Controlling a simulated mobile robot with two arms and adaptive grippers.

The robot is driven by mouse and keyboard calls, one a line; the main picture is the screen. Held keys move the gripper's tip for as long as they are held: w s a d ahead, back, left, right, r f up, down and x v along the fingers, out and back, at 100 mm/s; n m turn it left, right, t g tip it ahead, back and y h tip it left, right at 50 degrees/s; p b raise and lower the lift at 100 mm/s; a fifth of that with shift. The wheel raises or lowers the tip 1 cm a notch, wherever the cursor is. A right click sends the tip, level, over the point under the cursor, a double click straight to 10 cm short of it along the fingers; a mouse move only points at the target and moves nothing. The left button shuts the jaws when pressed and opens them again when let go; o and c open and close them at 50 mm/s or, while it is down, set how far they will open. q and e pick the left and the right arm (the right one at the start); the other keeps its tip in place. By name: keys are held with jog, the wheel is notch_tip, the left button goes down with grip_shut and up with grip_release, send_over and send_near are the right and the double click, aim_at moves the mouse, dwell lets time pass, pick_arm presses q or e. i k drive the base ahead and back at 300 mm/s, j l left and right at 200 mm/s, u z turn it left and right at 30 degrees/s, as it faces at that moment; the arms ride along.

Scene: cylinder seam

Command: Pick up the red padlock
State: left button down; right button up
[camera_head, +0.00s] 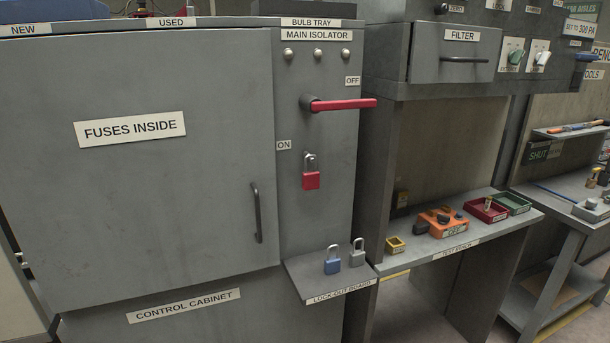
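The red padlock (311,180) hangs against the grey panel of the main isolator, below the red isolator handle (343,104). Its metal shackle is at the top and its red body hangs upright below. The handle lies horizontal, pointing right, just under the OFF label (352,81). What the shackle hangs on is too small to tell. Neither of my grippers shows in the head view.
The lock-out board (315,281) juts out below, bearing a blue padlock (333,262) and a grey padlock (357,253). The closed cabinet door (130,190) with its dark handle (257,212) is left. The test bench (460,243) holds several small trays. Space before the red padlock looks clear.

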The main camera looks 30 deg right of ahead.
aim_at(311, 180)
jog(key=i+j, duration=0.2)
jog(key=i, duration=0.35)
jog(key=i+j, duration=0.15)
jog(key=i, duration=0.4)
